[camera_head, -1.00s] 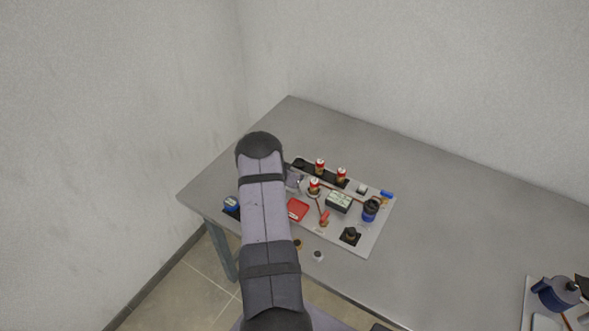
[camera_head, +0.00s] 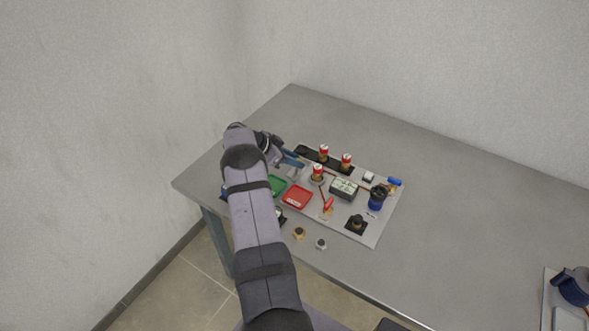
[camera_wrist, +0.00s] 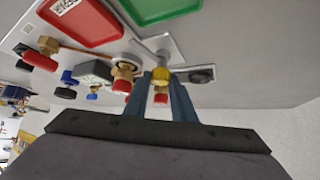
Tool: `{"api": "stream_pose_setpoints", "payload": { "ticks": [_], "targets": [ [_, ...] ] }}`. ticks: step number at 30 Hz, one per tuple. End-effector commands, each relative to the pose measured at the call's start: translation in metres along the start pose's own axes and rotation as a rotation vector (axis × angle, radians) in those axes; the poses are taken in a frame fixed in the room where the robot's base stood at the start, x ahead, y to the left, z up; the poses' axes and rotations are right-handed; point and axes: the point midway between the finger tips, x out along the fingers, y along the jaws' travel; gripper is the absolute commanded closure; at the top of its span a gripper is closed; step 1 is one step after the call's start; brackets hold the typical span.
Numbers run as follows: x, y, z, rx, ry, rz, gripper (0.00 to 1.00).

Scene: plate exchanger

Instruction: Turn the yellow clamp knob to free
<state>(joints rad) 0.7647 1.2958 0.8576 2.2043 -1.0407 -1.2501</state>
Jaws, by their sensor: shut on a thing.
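The yellow clamp knob (camera_wrist: 162,73) shows in the wrist view, at the tips of my blue fingers, near a metal fitting and a dark oval piece. My gripper (camera_wrist: 160,84) is shut on the knob, with one finger on each side. In the head view my gripper (camera_head: 297,164) reaches to the left end of the grey board (camera_head: 370,235), just above the green tray. The knob is not distinguishable there, and the fingers seem to cover it.
A red tray (camera_head: 297,197) and a green tray (camera_head: 278,186) lie near my gripper. Red-capped valves (camera_head: 317,172), a black-and-white box (camera_head: 344,188), a blue-black cup (camera_head: 377,198) and a black knob (camera_head: 356,223) stand to the right.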

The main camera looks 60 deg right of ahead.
Motion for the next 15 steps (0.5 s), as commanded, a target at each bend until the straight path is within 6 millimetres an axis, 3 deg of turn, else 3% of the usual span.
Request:
{"api": "stream_pose_setpoints", "payload": {
  "ticks": [15],
  "targets": [
    [-0.0009, -0.0021, -0.0045, 0.078, 0.003, 0.069, 0.99]
  ]
}}
